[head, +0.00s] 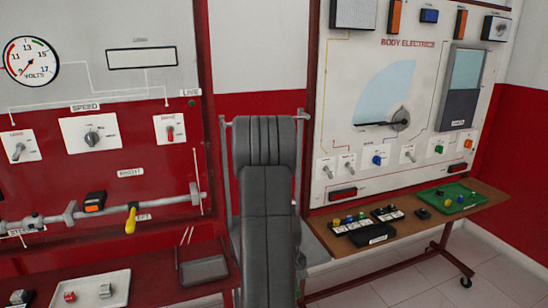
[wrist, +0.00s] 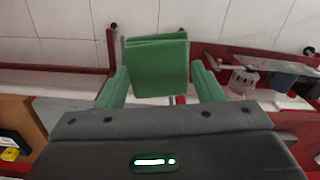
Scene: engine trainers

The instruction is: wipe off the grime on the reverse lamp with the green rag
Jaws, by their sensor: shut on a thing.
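The green rag (wrist: 157,68) is a folded, upright pad in the wrist view. My gripper (wrist: 161,80) has its green fingers at both sides of the rag and is shut on it. Neither my gripper nor the rag shows in the head view. The BODY ELECTRICS board (head: 345,95) at right carries a row of lamps at its top: two orange lamps (head: 396,16) (head: 460,23), a blue lamp (head: 429,15) and a pale lamp (head: 496,28). I cannot read which one is the reverse lamp, and grime is not clearly visible.
A brown bench (head: 395,240) below the right board holds small parts and a green tray (head: 475,186). A red bench (head: 150,275) with a white tray (head: 122,279) is at left. Tiled floor shows at lower right.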

